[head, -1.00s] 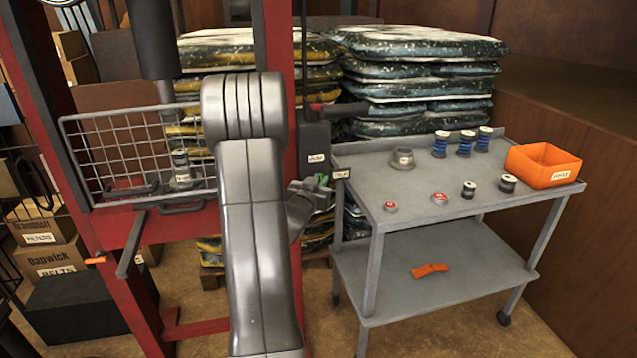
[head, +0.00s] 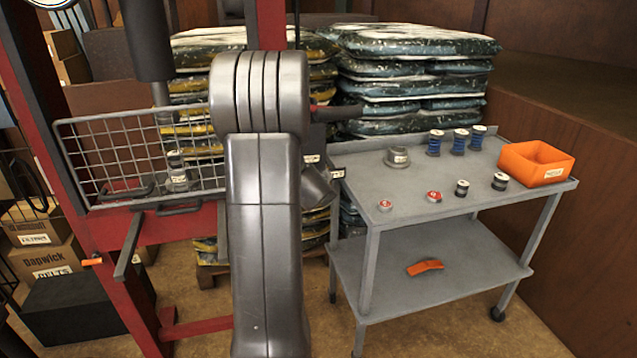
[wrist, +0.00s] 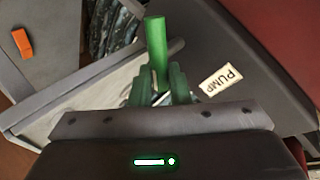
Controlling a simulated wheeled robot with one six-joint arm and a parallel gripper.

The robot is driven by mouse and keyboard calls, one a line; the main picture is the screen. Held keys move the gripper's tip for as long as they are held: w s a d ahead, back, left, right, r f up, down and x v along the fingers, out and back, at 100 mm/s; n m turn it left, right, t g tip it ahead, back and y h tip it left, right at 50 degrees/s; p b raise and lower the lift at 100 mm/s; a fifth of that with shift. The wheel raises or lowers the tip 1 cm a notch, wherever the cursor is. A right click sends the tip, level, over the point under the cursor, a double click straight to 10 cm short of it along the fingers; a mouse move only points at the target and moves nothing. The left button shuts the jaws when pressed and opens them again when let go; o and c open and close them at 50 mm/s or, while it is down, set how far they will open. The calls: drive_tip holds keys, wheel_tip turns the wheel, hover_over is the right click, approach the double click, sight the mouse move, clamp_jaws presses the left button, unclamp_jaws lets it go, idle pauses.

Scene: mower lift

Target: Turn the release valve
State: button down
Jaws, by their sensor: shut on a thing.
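In the wrist view a green rod-like handle (wrist: 157,45), which looks like the release valve's handle, stands between the fingers of my gripper (wrist: 160,92). My gripper is shut on it near its lower end. The handle's base is hidden behind the fingers. A dark housing beside it carries a PUMP label (wrist: 220,78). In the head view my arm covers the valve and most of my gripper; the dark pump box shows only in part, with a small white label (head: 311,159).
A grey cart (head: 365,188) stands at the right with spools, red-topped tins and an orange bin (head: 537,163). A red lift frame with a wire basket (head: 140,155) is at the left. Stacked bags (head: 412,85) stand behind.

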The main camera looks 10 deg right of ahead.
drive_tip(key=shift+d+f+m+g+y+b, duration=0.15)
drive_tip(key=shift+m+y+b, duration=0.3)
drive_tip(key=shift+y+b, duration=0.1)
drive_tip(key=shift+d+f+m+g+y+b, duration=0.1)
drive_tip(key=shift+m+g+y+b, duration=0.05)
drive_tip(key=shift+m+y+b, duration=0.35)
drive_tip(key=shift+d+b, duration=0.1)
drive_tip(key=shift+b, duration=0.2)
drive_tip(key=shift+d+f+m+y+b, duration=0.1)
drive_tip(key=shift+f+m+y+b, duration=0.1)
drive_tip(key=shift+m+y+b, duration=0.45)
drive_tip(key=shift+d+f+m+y+b, duration=0.15)
drive_tip(key=shift+m+y+b, duration=0.15)
drive_tip(key=shift+y+b, duration=0.45)
drive_tip(key=shift+a, duration=0.1)
drive_tip(key=c, duration=1.4)
unclamp_jaws()
drive_tip(key=shift+o, duration=0.2)
